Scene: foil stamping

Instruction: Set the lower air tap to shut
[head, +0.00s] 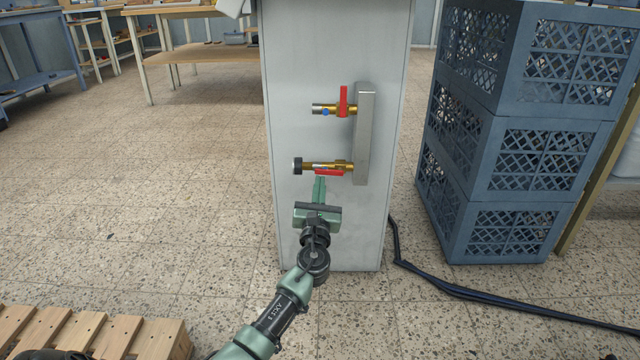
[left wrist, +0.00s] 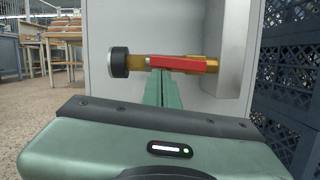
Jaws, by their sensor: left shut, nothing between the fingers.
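The lower air tap (head: 322,166) is a brass valve with a black end, sticking out to the left from a grey metal manifold (head: 365,134) on a pale cabinet. Its red lever (head: 329,172) lies level, along the brass body; it also shows in the left wrist view (left wrist: 184,64). My left gripper (head: 319,182) is shut and empty, with its green fingertips just below the lever. In the left wrist view the fingertips (left wrist: 166,78) end at the lever's lower edge; I cannot tell if they touch. The upper tap (head: 335,108) has its red lever upright, across its body. My right gripper is not seen.
The pale cabinet (head: 300,60) stands on a tiled floor. Stacked blue crates (head: 505,215) stand to its right, with a dark hose (head: 440,283) on the floor. A wooden pallet (head: 90,332) lies at lower left. The floor left of the cabinet is clear.

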